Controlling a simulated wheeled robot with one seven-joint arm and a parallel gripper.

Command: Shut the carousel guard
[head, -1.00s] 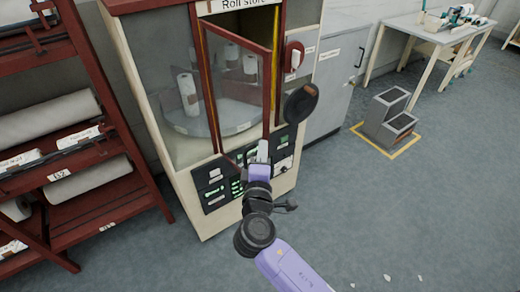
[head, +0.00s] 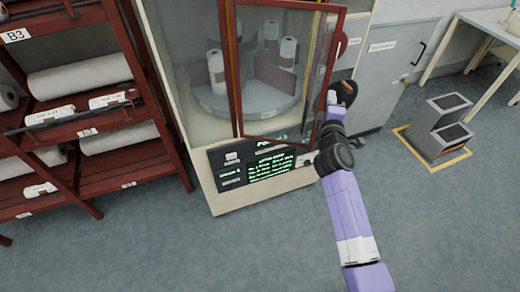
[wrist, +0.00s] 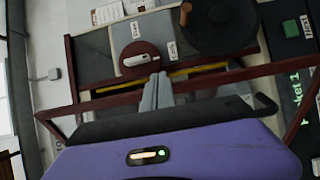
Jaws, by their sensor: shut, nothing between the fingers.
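The carousel guard is a red-framed clear door (head: 339,48) on the front of the roll cabinet. It stands ajar, its right side swung out from the opening. Behind it white rolls (head: 289,52) stand on a round grey carousel (head: 245,106). My gripper (head: 333,98) is shut and empty, by the guard's lower right edge. In the wrist view my closed fingers (wrist: 157,92) reach across a red guard bar (wrist: 88,107); I cannot tell whether they touch it. Beyond them is a red plate with a white bar (wrist: 140,58).
A black disc (wrist: 222,25) sits beside the red plate. A control panel with green text (head: 270,165) is below the guard. A red rack with rolls (head: 85,75) stands left. A grey stepped block (head: 440,125) stands right on a yellow-marked floor patch. The front floor is clear.

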